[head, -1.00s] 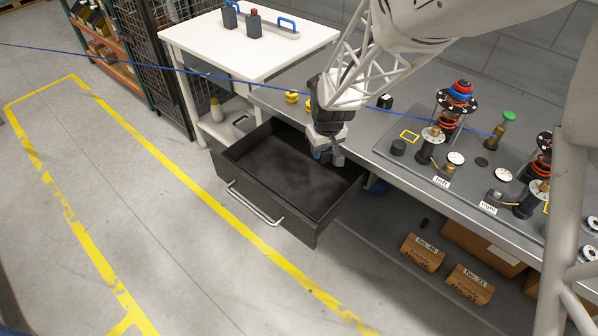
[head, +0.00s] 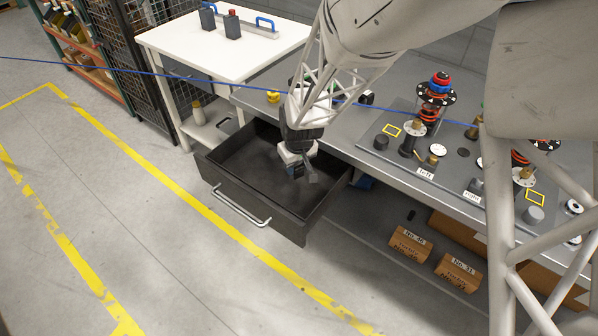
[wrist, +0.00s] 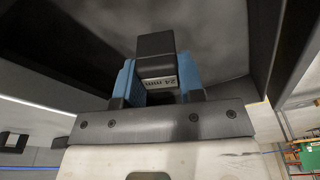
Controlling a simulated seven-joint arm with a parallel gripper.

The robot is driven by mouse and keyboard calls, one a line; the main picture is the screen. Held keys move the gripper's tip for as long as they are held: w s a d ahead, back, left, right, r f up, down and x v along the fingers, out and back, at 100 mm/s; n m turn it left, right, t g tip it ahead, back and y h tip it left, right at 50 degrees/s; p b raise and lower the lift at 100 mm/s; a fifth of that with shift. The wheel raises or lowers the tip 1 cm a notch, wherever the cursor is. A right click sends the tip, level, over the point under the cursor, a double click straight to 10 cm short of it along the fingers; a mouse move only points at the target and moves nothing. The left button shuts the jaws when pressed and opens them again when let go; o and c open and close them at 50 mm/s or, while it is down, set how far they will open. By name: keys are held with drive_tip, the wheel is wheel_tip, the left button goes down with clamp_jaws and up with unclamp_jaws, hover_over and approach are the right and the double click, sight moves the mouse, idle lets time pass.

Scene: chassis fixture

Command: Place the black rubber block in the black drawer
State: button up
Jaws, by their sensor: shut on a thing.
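The black rubber block (wrist: 156,52) is pinched between the two blue fingers of my gripper (wrist: 160,80) in the wrist view. A "24 mm" label shows on the block's near face. In the head view my gripper (head: 304,174) points down over the open black drawer (head: 292,224), toward its right inner side. The drawer's dark floor and side wall also show around the block in the wrist view (wrist: 260,40). The gap between the block and the drawer floor is hard to judge. In the head view the block is small and hard to make out.
The grey bench (head: 340,140) lies right of the drawer, with spring fixtures (head: 432,100) and several small parts. A white table (head: 220,45) stands behind. Cardboard boxes (head: 410,243) sit below the bench. A blue cable (head: 130,72) crosses the view.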

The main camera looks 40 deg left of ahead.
sight(298, 167)
drive_tip(key=shift+f, duration=2.1)
drive_tip(key=shift+f, duration=1.85)
drive_tip(key=shift+f, duration=0.15)
drive_tip(key=o, duration=1)
drive_tip(key=shift+r, duration=0.2)
drive_tip(key=shift+s+d+r, duration=0.1)
drive_tip(key=shift+d+r, duration=0.2)
drive_tip(key=shift+r, duration=1.65)
drive_tip(key=shift+s+d+r, duration=0.15)
drive_tip(key=shift+d+r, duration=0.1)
drive_tip(key=shift+r, duration=1.75)
drive_tip(key=shift+s+d+r, duration=0.1)
drive_tip(key=shift+d+r, duration=0.2)
drive_tip(key=shift+r, duration=1.65)
